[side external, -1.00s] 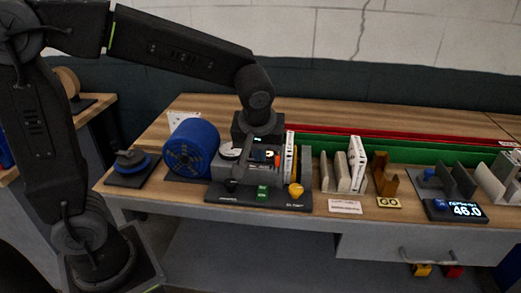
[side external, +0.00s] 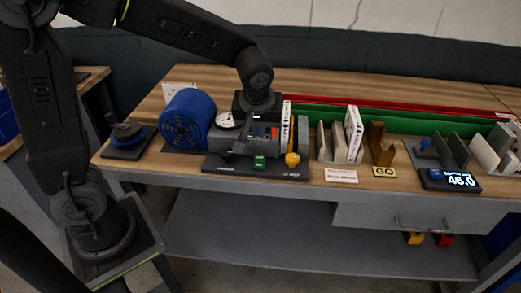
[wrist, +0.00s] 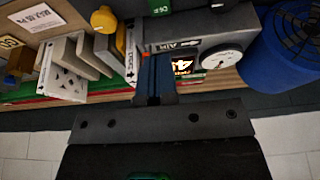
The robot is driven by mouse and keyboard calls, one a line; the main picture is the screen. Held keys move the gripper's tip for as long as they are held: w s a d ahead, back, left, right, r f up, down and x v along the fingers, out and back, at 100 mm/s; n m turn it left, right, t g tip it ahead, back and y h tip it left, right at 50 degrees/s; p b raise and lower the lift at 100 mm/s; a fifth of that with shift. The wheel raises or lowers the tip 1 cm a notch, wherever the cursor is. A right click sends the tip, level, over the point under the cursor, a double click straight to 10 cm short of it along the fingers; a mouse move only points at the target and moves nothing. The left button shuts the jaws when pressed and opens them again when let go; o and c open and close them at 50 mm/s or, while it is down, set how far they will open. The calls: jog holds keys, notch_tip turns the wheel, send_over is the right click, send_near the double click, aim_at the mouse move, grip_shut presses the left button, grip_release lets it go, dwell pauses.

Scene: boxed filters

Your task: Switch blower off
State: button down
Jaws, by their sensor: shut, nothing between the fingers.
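The blower is a blue drum with a dark grille (side external: 188,118) on the left of the bench; part of it shows at the upper right of the wrist view (wrist: 285,35). Next to it is a grey unit with a white dial gauge (side external: 226,120). On its black base are a green block (side external: 259,162) and a yellow knob (side external: 292,160). In the wrist view the green block (wrist: 160,5) reads OFF, upside down. My gripper (wrist: 155,78) is shut and empty, at the grey unit between display and white box. Its fingertips are hidden in the side view, so contact is unclear.
White boxes in a holder (side external: 353,134), a brown block (side external: 379,145) and a GO plate (side external: 384,171) stand to the right. A display reading 46.0 (side external: 450,180) is farther right. A blue-topped knob on a dark plate (side external: 127,134) is left of the blower.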

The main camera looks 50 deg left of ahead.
aim_at(259, 161)
jog(key=x, duration=0.9)
jog(key=shift+s+d+f, duration=0.2)
jog(key=shift+f, duration=0.2)
jog(key=shift+w+a+f, duration=0.15)
jog(key=shift+a+f, duration=0.1)
jog(key=shift+f, duration=0.3)
jog(key=shift+s+d, duration=0.1)
jog(key=shift+s, duration=0.1)
jog(key=shift+s+d, duration=0.5)
jog(key=shift+d, duration=0.05)
